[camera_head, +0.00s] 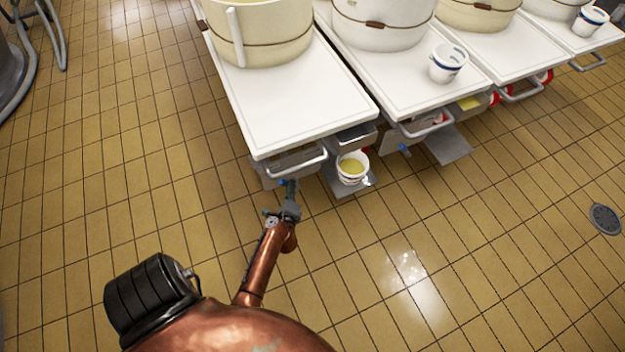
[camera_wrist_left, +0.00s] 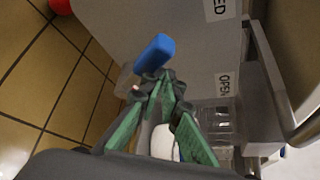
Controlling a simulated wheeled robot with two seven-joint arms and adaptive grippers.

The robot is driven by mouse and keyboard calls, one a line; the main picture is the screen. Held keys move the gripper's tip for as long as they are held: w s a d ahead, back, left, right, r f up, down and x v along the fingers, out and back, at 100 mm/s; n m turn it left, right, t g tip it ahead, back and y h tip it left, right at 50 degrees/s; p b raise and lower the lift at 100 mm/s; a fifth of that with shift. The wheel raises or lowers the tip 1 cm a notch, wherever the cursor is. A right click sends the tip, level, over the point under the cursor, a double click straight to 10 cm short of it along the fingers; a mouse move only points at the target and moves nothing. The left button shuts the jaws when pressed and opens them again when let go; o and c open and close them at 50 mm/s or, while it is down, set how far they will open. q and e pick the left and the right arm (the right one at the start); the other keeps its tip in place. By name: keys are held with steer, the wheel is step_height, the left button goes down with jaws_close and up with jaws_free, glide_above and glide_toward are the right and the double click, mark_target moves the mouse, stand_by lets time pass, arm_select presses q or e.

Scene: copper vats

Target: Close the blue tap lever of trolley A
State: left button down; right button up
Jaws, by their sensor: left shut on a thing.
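The blue tap lever (camera_head: 282,182) sits low on the front of the leftmost trolley (camera_head: 290,100), beneath its push handle. In the left wrist view the lever (camera_wrist_left: 155,54) stands out from a grey panel bearing a label ending "ED" (camera_wrist_left: 219,8) and an "OPEN" label (camera_wrist_left: 226,84). My left gripper (camera_head: 290,193) is at the lever. Its green-padded fingers (camera_wrist_left: 155,82) are shut on the lever, whose blue end sticks out past the fingertips; the fingers hide its base. No letter A is readable on the trolley. My right gripper is out of view.
A cup with yellow liquid (camera_head: 351,167) stands on a low shelf right of the lever. The trolley's metal handle bar (camera_head: 300,167) is just above my gripper. More trolleys (camera_head: 410,75) stand to the right. The tiled floor (camera_head: 130,180) at left is clear.

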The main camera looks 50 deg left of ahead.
arm_select(q)
steer(key=shift+s+a+f, duration=0.4)
steer(key=shift+s+f, duration=0.05)
steer(key=shift+s, duration=0.3)
steer(key=r, duration=0.3)
steer(key=w+r, duration=0.1)
steer(key=r, duration=0.7)
steer(key=shift+w+d, duration=0.2)
steer(key=shift+d, duration=0.2)
steer(key=shift+f, duration=0.1)
